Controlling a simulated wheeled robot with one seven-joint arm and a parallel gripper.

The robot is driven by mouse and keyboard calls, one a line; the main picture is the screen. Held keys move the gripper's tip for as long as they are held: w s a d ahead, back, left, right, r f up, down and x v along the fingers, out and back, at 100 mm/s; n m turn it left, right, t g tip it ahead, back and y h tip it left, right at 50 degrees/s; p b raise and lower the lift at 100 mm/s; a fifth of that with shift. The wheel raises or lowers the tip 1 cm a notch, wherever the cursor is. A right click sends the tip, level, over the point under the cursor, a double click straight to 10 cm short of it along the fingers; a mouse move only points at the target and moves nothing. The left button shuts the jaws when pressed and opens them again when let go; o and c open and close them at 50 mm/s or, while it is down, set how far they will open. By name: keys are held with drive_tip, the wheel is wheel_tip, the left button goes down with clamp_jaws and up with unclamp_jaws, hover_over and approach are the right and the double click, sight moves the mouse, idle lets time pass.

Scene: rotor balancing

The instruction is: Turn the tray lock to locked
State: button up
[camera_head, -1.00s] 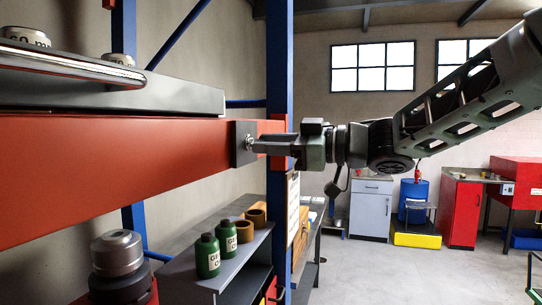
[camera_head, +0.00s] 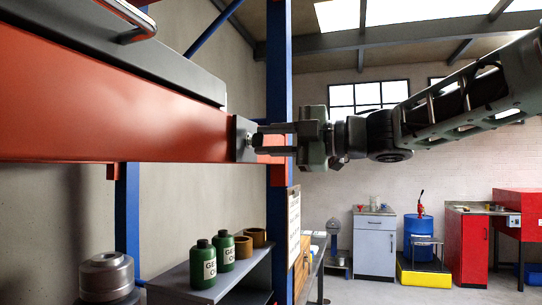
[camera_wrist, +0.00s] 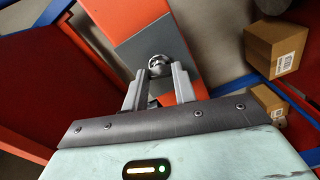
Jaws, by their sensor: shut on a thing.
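The tray lock is a small metal knob (camera_wrist: 159,66) on a grey square plate (camera_head: 243,138), fixed near the right end of the red beam. The plate also shows in the wrist view (camera_wrist: 140,42). My gripper (camera_head: 258,141) reaches in from the right and is shut on the knob; in the wrist view its two fingers (camera_wrist: 158,78) stand on either side of it. The fingers hide part of the knob, and I cannot read a lock marking. The grey tray (camera_head: 170,68) with a metal handle (camera_head: 130,17) sits above the beam.
A blue rack post (camera_head: 279,90) stands just behind the lock. Below is a grey shelf (camera_head: 225,268) with green bottles (camera_head: 203,264) and a metal rotor part (camera_head: 106,277) to its left. Cardboard boxes (camera_wrist: 275,46) show in the wrist view.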

drive_tip(key=shift+f+n+b, duration=0.1)
drive_tip(key=shift+n+b, duration=1.1)
drive_tip(key=shift+n, duration=0.4)
drive_tip(key=o, duration=1)
drive_tip(key=b+v, duration=0.4)
drive_tip(key=v, duration=1.3)
drive_tip(key=shift+d, duration=0.15)
drive_tip(key=shift+s, duration=0.1)
